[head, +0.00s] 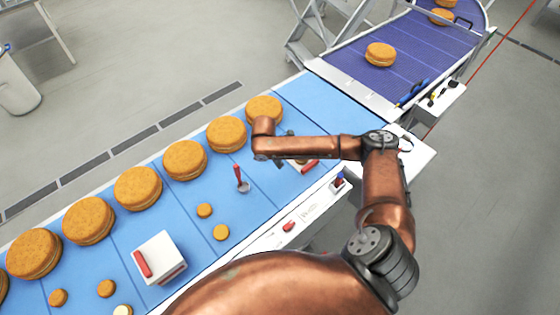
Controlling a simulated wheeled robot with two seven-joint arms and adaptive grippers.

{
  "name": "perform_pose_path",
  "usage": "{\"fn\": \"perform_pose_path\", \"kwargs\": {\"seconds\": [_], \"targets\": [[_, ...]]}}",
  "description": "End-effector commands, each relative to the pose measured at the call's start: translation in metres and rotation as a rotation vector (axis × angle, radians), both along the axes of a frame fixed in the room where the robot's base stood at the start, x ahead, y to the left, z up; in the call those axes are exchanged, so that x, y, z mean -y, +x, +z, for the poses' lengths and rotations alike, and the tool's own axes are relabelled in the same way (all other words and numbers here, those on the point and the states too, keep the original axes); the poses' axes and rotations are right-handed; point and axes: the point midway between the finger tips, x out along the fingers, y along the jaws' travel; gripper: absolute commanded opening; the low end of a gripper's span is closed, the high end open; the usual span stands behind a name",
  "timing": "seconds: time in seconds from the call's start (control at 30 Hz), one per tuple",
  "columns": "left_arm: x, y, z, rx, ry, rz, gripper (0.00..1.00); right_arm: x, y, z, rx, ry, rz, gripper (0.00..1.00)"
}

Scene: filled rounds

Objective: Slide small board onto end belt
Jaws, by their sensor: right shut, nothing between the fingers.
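A small white board with a red grip (310,166) lies on the blue belt (328,103) near its far right end, partly hidden under my right forearm. My right gripper (280,159) is over the belt to the left of this board, mostly hidden by my copper wrist; it is shut and empty. I cannot tell if it touches the board. A larger white block with a red grip (160,256) sits on the belt at the lower left. Beyond the blue belt's end is a purple belt (420,55) on a metal frame. My left gripper is not in view.
Several large round filled cakes (185,160) line the belt's far edge. Smaller rounds (221,232) and a red-handled tool (241,179) lie nearer. A white side ledge (290,226) holds small items.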

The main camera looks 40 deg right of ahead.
Motion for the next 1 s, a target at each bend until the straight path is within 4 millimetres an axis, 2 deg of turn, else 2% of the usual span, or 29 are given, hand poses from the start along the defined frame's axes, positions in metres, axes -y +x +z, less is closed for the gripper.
{"fn": "perform_pose_path", "kwargs": {"seconds": [0.1, 0.3, 0.43, 0.6, 1.0], "targets": [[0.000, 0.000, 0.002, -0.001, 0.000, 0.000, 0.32, 0.006, 0.000, -0.025, -0.002, 0.000, -0.003, 0.00], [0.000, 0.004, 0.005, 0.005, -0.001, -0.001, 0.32, 0.019, 0.000, -0.061, 0.000, -0.003, -0.004, 0.00], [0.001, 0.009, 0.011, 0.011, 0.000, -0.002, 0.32, 0.041, 0.002, -0.057, 0.001, -0.003, -0.006, 0.00], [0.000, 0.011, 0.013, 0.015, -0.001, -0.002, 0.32, 0.054, 0.003, -0.058, 0.001, -0.002, -0.004, 0.00], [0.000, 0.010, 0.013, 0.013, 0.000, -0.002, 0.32, 0.057, 0.003, -0.059, 0.002, -0.001, -0.004, 0.00]]}}
